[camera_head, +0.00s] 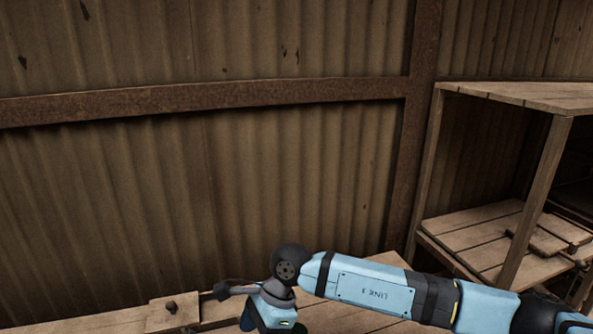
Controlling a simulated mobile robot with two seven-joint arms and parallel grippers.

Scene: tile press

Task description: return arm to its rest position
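My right arm (385,291), blue and black, comes in from the lower right and reaches left to a black joint (290,264). From there it bends down towards the bottom edge. No gripper fingers can be made out, so neither gripper shows. My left arm is not in view. A wooden piece with a dark knob (171,309) lies at the bottom left of the joint. A dark bar (235,289) shows between them; I cannot tell what it belongs to.
A wooden bench top (105,324) runs along the bottom edge beneath my arm. A wooden shelf unit (527,94) stands at the right, with planks (545,242) on its lower board. A corrugated wall (200,190) with a rusty beam (210,97) closes off the back.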

